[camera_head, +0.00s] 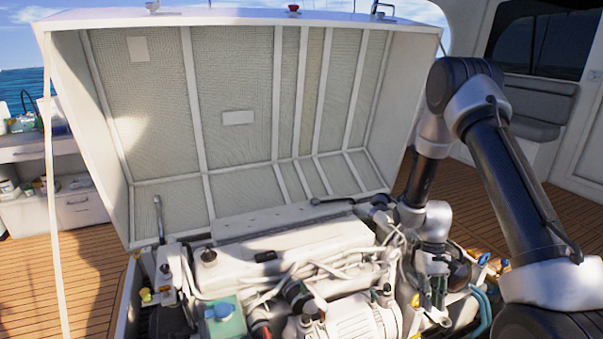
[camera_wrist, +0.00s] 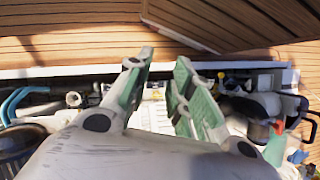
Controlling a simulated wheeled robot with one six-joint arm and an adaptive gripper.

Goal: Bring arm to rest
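My gripper (camera_head: 432,296) points down at the right side of the engine bay, under my raised and bent arm. In the wrist view, its two green-padded fingers (camera_wrist: 164,60) stand apart with nothing seen between them. The white engine (camera_head: 285,255) fills the open bay to the left of my gripper. I cannot tell from these views whether the fingertips touch any engine part.
The engine hatch (camera_head: 235,110) stands open behind the engine, with its ribbed inside facing me. Blue-green hoses (camera_head: 482,305) run close to the right of my gripper. Wooden deck (camera_head: 75,285) is clear at the left. A counter with small items (camera_head: 65,190) stands farther left.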

